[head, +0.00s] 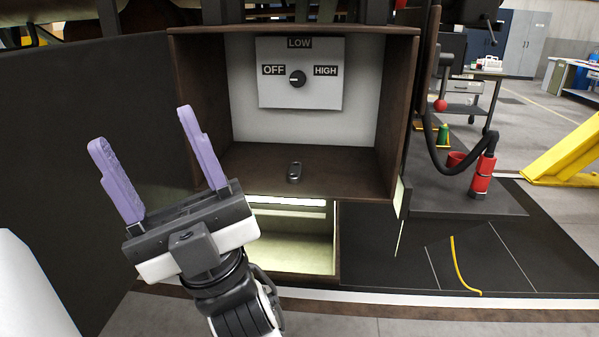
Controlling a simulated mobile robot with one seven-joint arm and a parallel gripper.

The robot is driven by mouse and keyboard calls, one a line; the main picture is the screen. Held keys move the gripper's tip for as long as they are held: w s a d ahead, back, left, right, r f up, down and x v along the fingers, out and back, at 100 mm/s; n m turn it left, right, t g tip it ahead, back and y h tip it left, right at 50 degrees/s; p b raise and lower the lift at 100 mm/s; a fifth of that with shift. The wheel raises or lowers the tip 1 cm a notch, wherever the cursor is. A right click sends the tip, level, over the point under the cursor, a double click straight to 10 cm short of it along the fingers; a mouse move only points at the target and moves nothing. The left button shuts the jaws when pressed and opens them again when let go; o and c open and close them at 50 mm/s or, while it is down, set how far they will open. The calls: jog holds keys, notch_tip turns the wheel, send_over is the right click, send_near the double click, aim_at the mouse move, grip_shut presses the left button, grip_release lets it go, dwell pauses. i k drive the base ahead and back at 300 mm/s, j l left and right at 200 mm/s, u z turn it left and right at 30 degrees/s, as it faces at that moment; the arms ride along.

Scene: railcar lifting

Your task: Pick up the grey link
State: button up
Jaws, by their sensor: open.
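A small dark grey link (294,172) lies on the floor of an open brown box (345,163), near the middle of its front part. It looks like an oval ring with a lighter centre. My gripper (150,143) is open and empty, with two purple fingers spread wide and pointing up. It is left of the link and in front of the box's left side, apart from both. Nothing hides the link.
A white panel (330,95) with a dial and OFF, LOW, HIGH labels is on the box's back wall. Below is a lit lower compartment (300,250). A dark wall (80,90) stands left. A red cylinder (484,172) with a black hose stands right.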

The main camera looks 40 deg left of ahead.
aim_at(294, 174)
jog(key=i+l, duration=0.2)
jog(key=l, duration=0.2)
jog(key=i+l, duration=0.15)
jog(key=l, duration=0.25)
jog(key=i+l, duration=0.2)
jog(key=l, duration=0.15)
jog(key=i+l, duration=0.2)
jog(key=l, duration=0.2)
jog(key=u, duration=0.4)
jog(key=l+u, duration=0.15)
jog(key=u, duration=0.2)
jog(key=l+u, duration=0.1)
jog(key=u, duration=1.85)
jog(key=i, duration=1)
